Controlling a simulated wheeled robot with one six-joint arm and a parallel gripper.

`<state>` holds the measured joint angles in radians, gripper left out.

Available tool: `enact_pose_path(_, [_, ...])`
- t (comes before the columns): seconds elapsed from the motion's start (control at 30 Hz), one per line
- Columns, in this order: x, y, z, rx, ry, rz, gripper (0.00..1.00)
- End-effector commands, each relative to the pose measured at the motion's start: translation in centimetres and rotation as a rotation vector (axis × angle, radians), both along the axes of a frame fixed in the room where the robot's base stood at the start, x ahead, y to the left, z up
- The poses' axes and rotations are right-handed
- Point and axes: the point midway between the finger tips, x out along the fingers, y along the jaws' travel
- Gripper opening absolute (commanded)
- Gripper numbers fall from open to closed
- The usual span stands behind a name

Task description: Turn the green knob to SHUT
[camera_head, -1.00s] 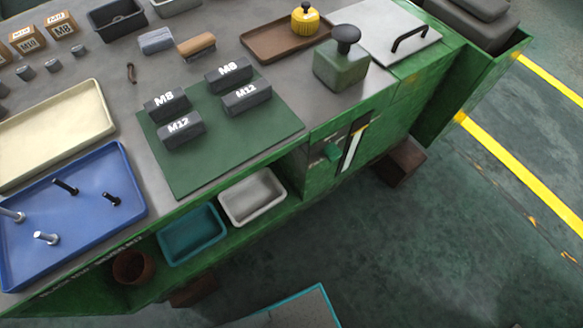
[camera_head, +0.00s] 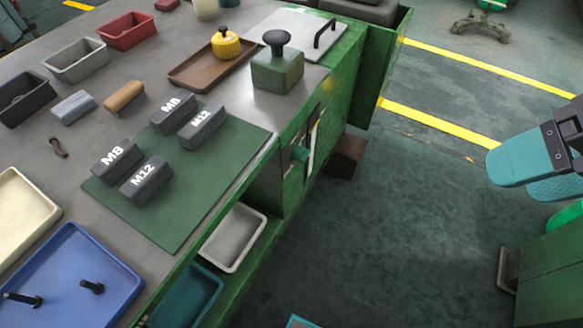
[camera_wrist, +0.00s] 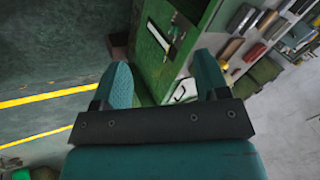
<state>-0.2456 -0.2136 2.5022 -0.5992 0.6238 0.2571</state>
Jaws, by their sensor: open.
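The green knob (camera_head: 300,153) sticks out from the front face of the green bench, under the worktop edge. A pale slotted plate (camera_head: 314,140) is beside it, seen edge-on, so I cannot read the knob's setting. My gripper (camera_head: 512,180) is at the right of the head view, over open floor and well apart from the knob. In the wrist view its two teal fingers (camera_wrist: 163,64) are spread wide with nothing between them. The bench face with the slotted plate (camera_wrist: 158,36) shows beyond the fingertips; the knob is too small to make out there.
A green block with a black ball handle (camera_head: 278,72) stands at the worktop corner above the knob. A green box (camera_head: 378,75) juts out beyond it. White (camera_head: 234,237) and teal (camera_head: 186,298) bins sit on the lower shelf.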

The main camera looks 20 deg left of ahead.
Motion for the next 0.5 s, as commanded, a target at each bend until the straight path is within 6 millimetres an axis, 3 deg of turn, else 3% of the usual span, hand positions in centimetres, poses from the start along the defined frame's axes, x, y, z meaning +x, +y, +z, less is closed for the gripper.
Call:
enact_pose_path(0.03, [0.9, 0.9, -4.4, 0.041, 0.038, -0.062, 0.68])
enact_pose_path(0.27, [4.4, 5.3, -12.5, 0.262, 0.267, -0.361, 0.68])
enact_pose_path(0.5, [8.0, 9.0, -20.4, 0.479, 0.608, -0.646, 0.68])
